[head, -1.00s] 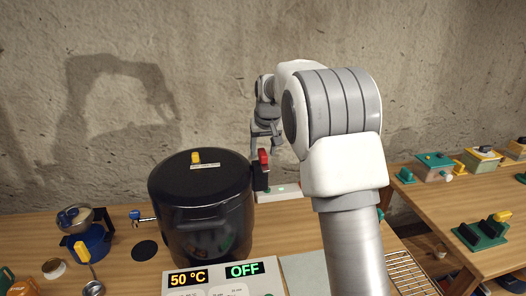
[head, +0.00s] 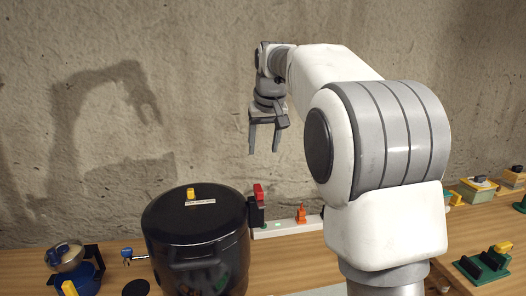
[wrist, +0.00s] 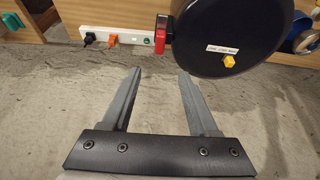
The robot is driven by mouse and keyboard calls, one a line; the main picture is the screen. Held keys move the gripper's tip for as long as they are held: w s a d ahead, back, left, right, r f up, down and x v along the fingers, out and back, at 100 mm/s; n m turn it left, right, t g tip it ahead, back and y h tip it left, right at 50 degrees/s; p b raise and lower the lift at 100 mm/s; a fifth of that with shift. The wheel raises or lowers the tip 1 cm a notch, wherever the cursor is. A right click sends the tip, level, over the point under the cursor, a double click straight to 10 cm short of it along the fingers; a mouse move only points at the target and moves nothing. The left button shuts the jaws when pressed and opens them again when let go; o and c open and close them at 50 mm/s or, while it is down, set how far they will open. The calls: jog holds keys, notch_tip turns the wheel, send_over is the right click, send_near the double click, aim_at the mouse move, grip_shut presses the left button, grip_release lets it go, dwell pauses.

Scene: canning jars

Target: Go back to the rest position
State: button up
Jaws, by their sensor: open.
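My gripper (head: 264,148) is raised in front of the wall in the head view, above and behind the black pot. Its two fingers point down, stand apart and hold nothing. In the wrist view my gripper (wrist: 158,72) also shows open and empty, with bare grey surface between the fingers.
The black pot (head: 195,232) with a yellow knob stands on the wooden table. A red switch (head: 259,191) is at its right, by a white power strip (head: 288,228) with an orange plug (head: 301,213). A blue pot (head: 86,274) is at left. Another table is at right.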

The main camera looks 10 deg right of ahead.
jog(key=s, duration=2)
jog(key=s+f+t, duration=0.1)
jog(key=s+f, duration=0.8)
jog(key=s, duration=0.6)
jog(key=shift+a+f, duration=0.2)
jog(key=shift+f, duration=0.2)
jog(key=shift+c, duration=0.2)
